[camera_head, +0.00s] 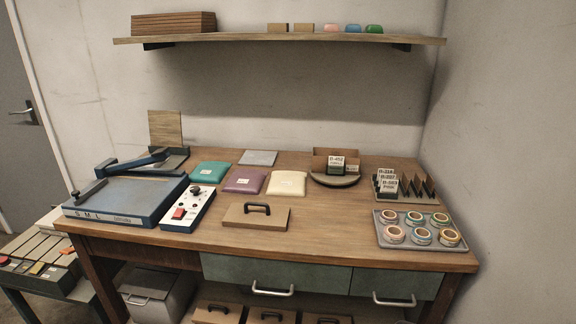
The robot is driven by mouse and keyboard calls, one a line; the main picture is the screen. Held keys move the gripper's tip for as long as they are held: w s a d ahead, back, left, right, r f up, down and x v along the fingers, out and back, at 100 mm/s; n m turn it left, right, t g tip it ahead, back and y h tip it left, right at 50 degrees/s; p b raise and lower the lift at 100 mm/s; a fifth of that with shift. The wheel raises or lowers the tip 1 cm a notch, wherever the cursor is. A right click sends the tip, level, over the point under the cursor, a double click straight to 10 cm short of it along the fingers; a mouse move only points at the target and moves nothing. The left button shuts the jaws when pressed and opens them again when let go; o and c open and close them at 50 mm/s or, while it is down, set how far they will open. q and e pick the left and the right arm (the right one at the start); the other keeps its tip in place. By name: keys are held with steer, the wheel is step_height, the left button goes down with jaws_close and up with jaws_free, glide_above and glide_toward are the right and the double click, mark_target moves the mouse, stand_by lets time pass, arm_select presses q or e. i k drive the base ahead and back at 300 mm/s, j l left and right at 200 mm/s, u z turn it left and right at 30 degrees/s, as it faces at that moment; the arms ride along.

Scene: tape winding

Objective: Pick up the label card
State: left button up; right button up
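Several white label cards (388,181) with dark printed codes stand one behind another in a slotted rack (417,196) at the right of the workbench. Another white card (337,162) with a printed code stands upright at the front of a brown holder (347,177) at the back, right of the middle. The smaller print on the cards is too small to read. Neither of my grippers shows in the head view.
A tray (420,244) with several tape rolls lies in front of the rack. A brown board with a black handle (256,215), teal, purple and cream packets (287,183), a switch box (187,209) and a blue machine (124,200) occupy the bench (325,225). A shelf (280,39) hangs above.

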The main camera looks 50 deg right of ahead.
mark_target(332, 161)
steer(key=z, duration=2)
